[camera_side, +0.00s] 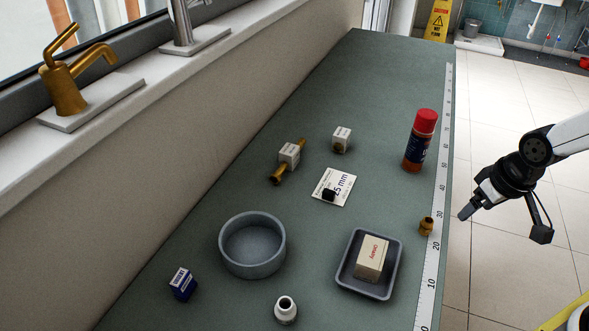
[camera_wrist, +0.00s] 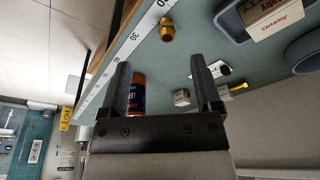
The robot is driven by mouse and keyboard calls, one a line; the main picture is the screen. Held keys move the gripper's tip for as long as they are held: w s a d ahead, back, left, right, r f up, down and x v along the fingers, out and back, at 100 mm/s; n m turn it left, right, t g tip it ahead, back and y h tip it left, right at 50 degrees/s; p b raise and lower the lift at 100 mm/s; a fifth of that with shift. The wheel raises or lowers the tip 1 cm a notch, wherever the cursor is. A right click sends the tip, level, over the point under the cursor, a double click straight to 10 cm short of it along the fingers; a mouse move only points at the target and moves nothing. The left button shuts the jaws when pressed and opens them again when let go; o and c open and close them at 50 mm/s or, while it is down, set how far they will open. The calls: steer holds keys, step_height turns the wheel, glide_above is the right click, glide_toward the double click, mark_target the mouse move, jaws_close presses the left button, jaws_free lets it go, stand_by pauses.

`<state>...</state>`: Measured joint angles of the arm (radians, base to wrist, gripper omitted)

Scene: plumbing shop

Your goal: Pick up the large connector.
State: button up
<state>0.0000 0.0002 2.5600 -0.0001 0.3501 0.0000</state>
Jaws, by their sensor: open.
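Several fittings lie on the green bench; I cannot tell for certain which is the large connector. A long brass fitting with a white block (camera_side: 289,155) lies left of centre, and a smaller similar one (camera_side: 341,139) is to its right. A small brass fitting (camera_side: 426,226) stands by the ruler and shows near the top of the wrist view (camera_wrist: 167,30). A whitish round fitting (camera_side: 286,310) is at the front. My gripper (camera_side: 466,212) is open and empty, off the bench's right edge. Its fingers also show in the wrist view (camera_wrist: 160,68).
A red-capped can (camera_side: 420,141) stands near the right edge. A ruler strip (camera_side: 436,230) runs along that edge. A grey tray (camera_side: 346,276) holds a box (camera_side: 371,259). A round grey bowl (camera_side: 281,250), a blue box (camera_side: 182,284) and a "25 mm" card (camera_side: 341,182) are also there. The far bench is clear.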

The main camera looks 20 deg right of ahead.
mark_target(433, 222)
stand_by(0.3)
steer(key=w+d+f+n+t+y, duration=0.1)
steer(key=w+d+f+n, duration=0.1)
steer(key=w+f+n, duration=0.1)
steer(key=w+d+f+n+t+y, duration=0.2)
steer(key=w+f+n, duration=0.1)
steer(key=w, duration=0.1)
steer(key=w+d+f+n+t+y, duration=0.2)
steer(key=w+f+n, duration=0.1)
steer(key=w, duration=0.1)
steer(key=shift+d, duration=0.15)
steer(key=s+n+y, duration=0.1)
steer(key=y, duration=0.1)
steer(key=s+a+f+n+y, duration=0.1)
steer(key=s+y, duration=0.1)
steer(key=s+a+f+n+g+y, duration=0.1)
steer(key=y, duration=0.1)
steer(key=shift+s, duration=0.2)
steer(key=shift+s+a+n+y, duration=0.15)
steer(key=shift+s+n+y, duration=0.15)
steer(key=shift+s+y, duration=0.35)
steer(key=shift+a+f, duration=0.1)
steer(key=shift+x, duration=1.2)
